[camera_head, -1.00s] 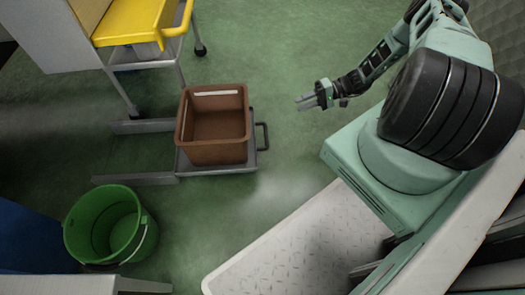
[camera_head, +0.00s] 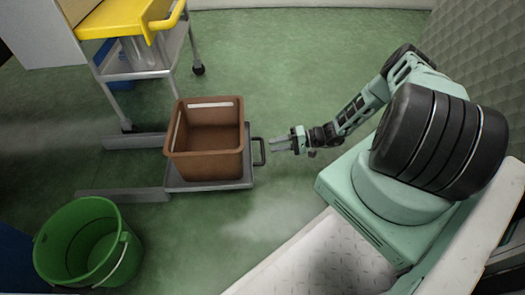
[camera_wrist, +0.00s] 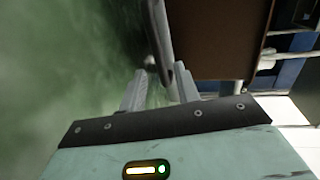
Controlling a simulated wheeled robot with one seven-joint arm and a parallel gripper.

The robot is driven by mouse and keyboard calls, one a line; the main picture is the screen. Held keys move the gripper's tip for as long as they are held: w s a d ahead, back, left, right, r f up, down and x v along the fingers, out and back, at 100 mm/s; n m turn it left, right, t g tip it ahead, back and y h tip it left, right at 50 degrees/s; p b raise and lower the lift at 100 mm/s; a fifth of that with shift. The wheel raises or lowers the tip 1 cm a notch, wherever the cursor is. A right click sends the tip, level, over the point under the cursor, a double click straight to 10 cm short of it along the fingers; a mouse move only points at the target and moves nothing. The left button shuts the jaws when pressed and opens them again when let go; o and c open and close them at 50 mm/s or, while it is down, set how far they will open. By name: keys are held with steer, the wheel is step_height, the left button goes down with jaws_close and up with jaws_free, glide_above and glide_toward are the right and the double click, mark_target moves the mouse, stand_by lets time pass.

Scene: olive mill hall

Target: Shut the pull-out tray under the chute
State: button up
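The pull-out tray (camera_head: 208,184) is a flat grey plate on the floor, sticking out to the right from its rails. A brown crate (camera_head: 210,163) stands on it. Its dark loop handle (camera_head: 262,152) is on the right edge and also shows in the wrist view (camera_wrist: 160,35). My gripper (camera_head: 274,147) is just right of the handle, at about its height. In the wrist view its two fingers (camera_wrist: 160,72) are apart, with the handle bar at or just beyond the fingertips. I cannot tell whether they touch it. The yellow chute (camera_head: 125,20) is at the upper left.
Grey floor rails (camera_head: 120,194) lie left of the tray under the wheeled frame (camera_head: 140,73). A green bucket (camera_head: 88,245) stands at the lower left. Green floor (camera_head: 300,60) is clear behind and right of the tray.

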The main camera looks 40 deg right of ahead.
mark_target(262, 146)
steer(key=b+x, duration=0.1)
steer(key=x, duration=0.4)
steer(key=shift+w+a+b, duration=0.2)
steer(key=shift+a+b, duration=0.05)
steer(key=shift+b, duration=0.15)
jaws_close()
